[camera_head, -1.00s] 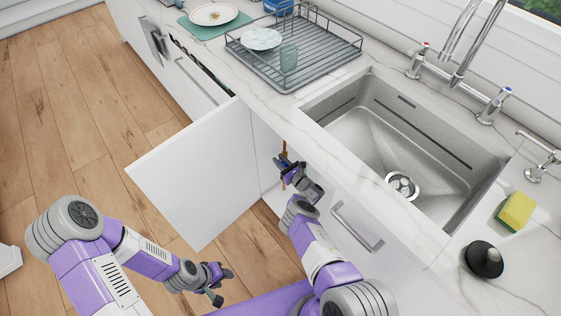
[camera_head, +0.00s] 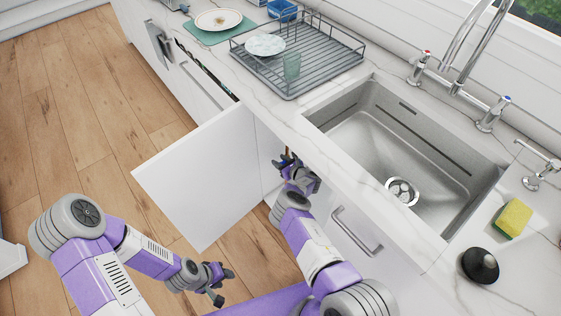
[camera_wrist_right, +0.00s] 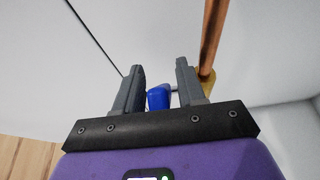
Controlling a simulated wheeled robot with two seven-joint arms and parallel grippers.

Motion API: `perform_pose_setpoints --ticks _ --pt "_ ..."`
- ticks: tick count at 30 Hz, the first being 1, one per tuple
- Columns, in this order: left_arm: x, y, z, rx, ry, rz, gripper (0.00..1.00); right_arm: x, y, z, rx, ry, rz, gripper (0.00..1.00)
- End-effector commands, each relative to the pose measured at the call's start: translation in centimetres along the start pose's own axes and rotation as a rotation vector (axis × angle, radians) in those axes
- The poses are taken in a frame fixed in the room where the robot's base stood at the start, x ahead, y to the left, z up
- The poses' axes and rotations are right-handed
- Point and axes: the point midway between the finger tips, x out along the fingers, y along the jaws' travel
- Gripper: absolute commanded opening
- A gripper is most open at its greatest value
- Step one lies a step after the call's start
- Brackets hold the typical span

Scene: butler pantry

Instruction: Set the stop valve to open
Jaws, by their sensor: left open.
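The stop valve shows in the right wrist view as a blue handle (camera_wrist_right: 158,97) beside a brass fitting (camera_wrist_right: 207,82) on an upright copper pipe (camera_wrist_right: 213,40). My right gripper (camera_wrist_right: 161,80) is open, with the blue handle showing between its two fingers and small gaps on both sides. I cannot tell the handle's full angle, since its lower part is hidden by the gripper. In the head view my right gripper (camera_head: 291,164) reaches into the open sink cabinet and hides the valve. My left gripper (camera_head: 223,286) is open and empty above the floor.
The open white cabinet door (camera_head: 200,180) stands left of my right arm. The countertop edge and sink (camera_head: 400,140) are above and right of it. A drawer handle (camera_head: 357,232) sticks out nearby. A dish rack (camera_head: 320,75), sponge (camera_head: 513,219) and black stopper (camera_head: 480,266) are on the counter.

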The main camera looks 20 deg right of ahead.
Motion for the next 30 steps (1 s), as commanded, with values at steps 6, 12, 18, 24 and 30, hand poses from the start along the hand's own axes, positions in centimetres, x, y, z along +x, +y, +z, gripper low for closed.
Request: perform_pose_setpoints --ticks 6,12,18,24,30 --pt "0.0 0.0 0.0 0.0 0.0 0.0 0.43 0.0 0.0 0.1 0.0 -0.003 0.0 0.43" --pt "-0.6 0.2 0.0 0.0 0.0 0.0 0.43 -0.7 0.0 0.3 0.001 -0.003 0.0 0.43" --pt "-2.6 1.0 0.1 0.0 0.0 0.0 0.43 -3.9 -0.1 0.2 0.003 0.003 -0.003 0.43" --pt "-4.2 1.6 0.2 0.0 0.0 0.0 0.43 -8.5 -0.1 -1.9 0.003 0.003 -0.004 0.43" --pt "-5.1 1.9 0.2 0.0 0.0 0.0 0.43 -12.2 0.0 -3.4 0.001 0.001 -0.002 0.43"
